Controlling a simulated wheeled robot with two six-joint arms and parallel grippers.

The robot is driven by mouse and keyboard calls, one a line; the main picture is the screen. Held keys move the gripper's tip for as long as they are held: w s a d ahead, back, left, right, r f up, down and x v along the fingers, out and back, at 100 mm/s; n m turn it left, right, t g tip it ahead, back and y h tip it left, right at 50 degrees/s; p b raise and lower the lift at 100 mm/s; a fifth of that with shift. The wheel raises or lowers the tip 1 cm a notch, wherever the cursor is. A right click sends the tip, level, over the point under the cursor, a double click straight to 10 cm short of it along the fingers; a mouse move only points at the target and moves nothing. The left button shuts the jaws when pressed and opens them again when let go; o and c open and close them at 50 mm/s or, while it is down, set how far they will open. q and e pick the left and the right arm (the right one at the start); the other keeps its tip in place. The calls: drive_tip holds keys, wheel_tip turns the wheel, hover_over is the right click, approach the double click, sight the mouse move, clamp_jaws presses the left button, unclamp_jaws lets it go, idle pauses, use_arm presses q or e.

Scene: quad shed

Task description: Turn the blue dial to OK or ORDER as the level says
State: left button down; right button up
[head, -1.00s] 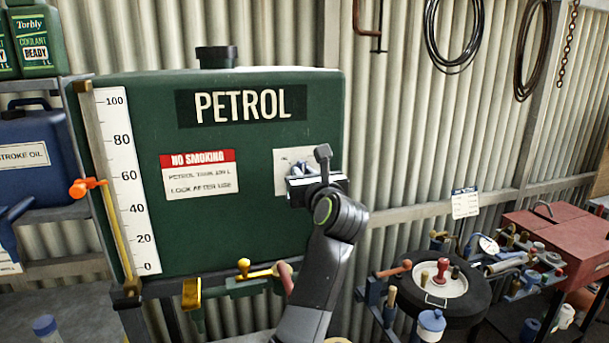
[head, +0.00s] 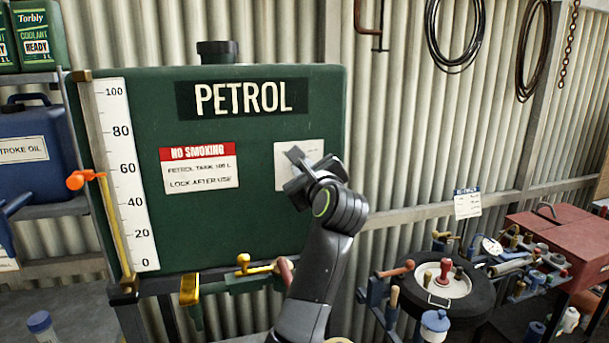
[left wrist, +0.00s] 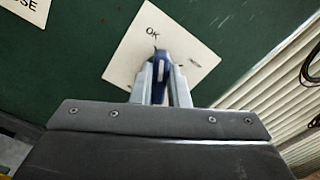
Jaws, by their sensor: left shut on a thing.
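The blue dial (left wrist: 159,58) sits on a white plate (left wrist: 126,62) on the green petrol tank (head: 250,235). My left gripper (left wrist: 161,74) is shut on the dial, one finger on each side. The dial's white line points up in the left wrist view, close to the word OK. The plate's other marking, to the right, is too small to read. In the head view my left gripper (head: 306,180) hides the dial. The level gauge (head: 128,175) is marked 0 to 100. Yellow in its tube appears to reach near the orange marker (head: 84,179), just under 60.
Brass and green fittings (head: 245,270) stand below the tank. A wheel with tools (head: 440,290) and a red toolbox (head: 560,235) are at the right. A blue oil can (head: 25,180) stands at the left.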

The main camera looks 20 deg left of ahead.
use_arm(q)
drive_tip(key=shift+f+n+b, duration=0.1)
drive_tip(key=shift+n+b, duration=0.4)
drive_tip(key=shift+n, duration=0.9)
drive_tip(key=c, duration=1.4)
unclamp_jaws()
drive_tip(key=shift+a, duration=0.1)
drive_tip(key=b+v, duration=1.4)
drive_tip(key=v, duration=0.3)
drive_tip(key=shift+b, duration=0.35)
drive_tip(key=shift+s, duration=0.1)
